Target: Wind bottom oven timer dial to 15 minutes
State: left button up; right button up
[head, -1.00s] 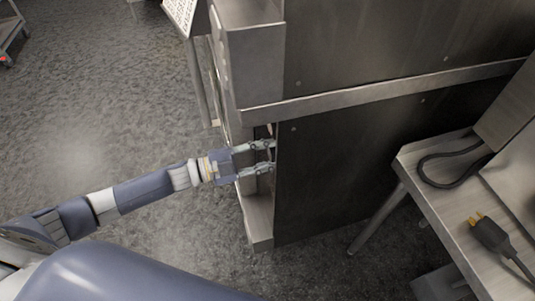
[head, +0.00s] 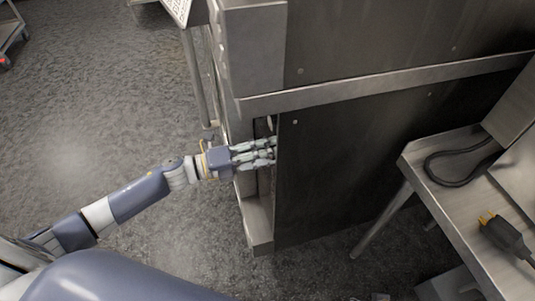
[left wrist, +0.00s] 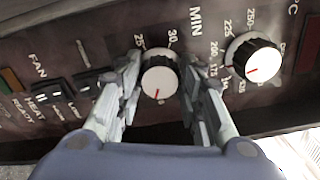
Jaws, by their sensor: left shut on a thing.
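The bottom oven (head: 360,165) stands side-on in the head view, and its control front faces left, mostly hidden there. In the left wrist view the timer dial (left wrist: 159,80) is a black knob with a white face and a red pointer line, beside the "MIN" label. The red line points down, slightly left. My left gripper (left wrist: 158,85) has a finger on each side of the dial and is shut on it. In the head view the left gripper (head: 272,149) reaches in at the oven's front edge. My right gripper is not in view.
A temperature dial (left wrist: 254,60) sits right of the timer dial. Several switches, including the fan switch (left wrist: 87,82), are to its left. In the head view a metal table (head: 440,185) with a black plug (head: 503,234) stands at right. Open floor (head: 110,110) lies left.

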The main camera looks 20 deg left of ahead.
pick_arm(q)
jog(key=shift+m+b, duration=1.95)
jog(key=shift+m, duration=1.25)
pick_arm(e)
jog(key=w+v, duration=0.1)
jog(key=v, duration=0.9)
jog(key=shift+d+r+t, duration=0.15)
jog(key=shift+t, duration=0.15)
pick_arm(q)
jog(key=o, duration=1.1)
jog(key=shift+c, duration=0.2)
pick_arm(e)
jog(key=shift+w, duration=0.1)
pick_arm(q)
jog(key=v, duration=1.2)
